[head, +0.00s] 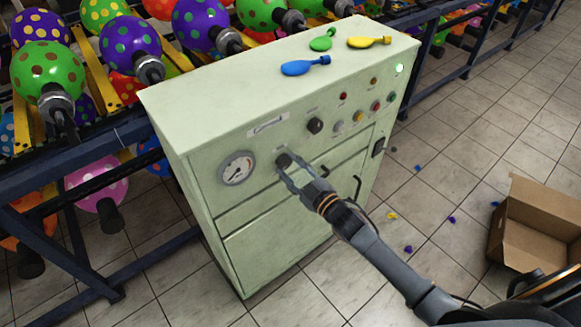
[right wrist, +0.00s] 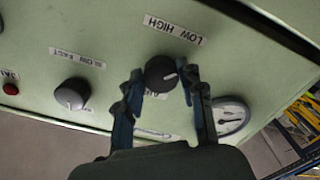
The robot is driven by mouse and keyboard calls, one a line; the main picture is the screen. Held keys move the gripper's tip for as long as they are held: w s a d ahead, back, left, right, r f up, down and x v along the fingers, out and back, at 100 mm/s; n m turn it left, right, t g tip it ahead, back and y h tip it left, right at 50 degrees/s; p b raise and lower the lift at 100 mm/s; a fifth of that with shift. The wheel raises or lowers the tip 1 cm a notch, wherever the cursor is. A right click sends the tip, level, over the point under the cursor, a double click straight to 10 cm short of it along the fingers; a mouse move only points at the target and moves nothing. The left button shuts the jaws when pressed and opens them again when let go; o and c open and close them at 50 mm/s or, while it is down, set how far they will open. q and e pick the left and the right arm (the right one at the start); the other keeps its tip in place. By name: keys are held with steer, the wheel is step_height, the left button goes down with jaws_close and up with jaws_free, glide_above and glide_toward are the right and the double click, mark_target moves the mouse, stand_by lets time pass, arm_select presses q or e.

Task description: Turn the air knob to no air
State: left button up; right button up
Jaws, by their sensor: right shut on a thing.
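The pale green machine (head: 185,120) stands in the middle of the head view. Its dark round air knob (head: 283,160) sits on the front panel, right of the pressure gauge (head: 237,168). My right gripper (head: 288,166) is shut on this knob. In the right wrist view the knob (right wrist: 161,72) is between the two fingers, and its white mark points to the right of the picture. The labels LOW and HIGH (right wrist: 172,30) are beside it; a smaller label is partly hidden. My left gripper is not in view.
A second dark knob (head: 315,125) and several small coloured lights are further right on the panel. Blue (head: 300,67), green (head: 322,40) and yellow (head: 368,42) flat balloons lie on top. A balloon rack (head: 90,150) stands left; an open cardboard box (head: 535,225) is on the floor.

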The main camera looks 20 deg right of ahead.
steer(key=shift+f, duration=0.15)
steer(key=o, duration=1.1)
steer(key=shift+o, duration=0.2)
steer(key=shift+s, duration=0.1)
steer(key=v, duration=1.1)
steer(key=shift+s+d, duration=0.15)
steer(key=shift+s, duration=0.25)
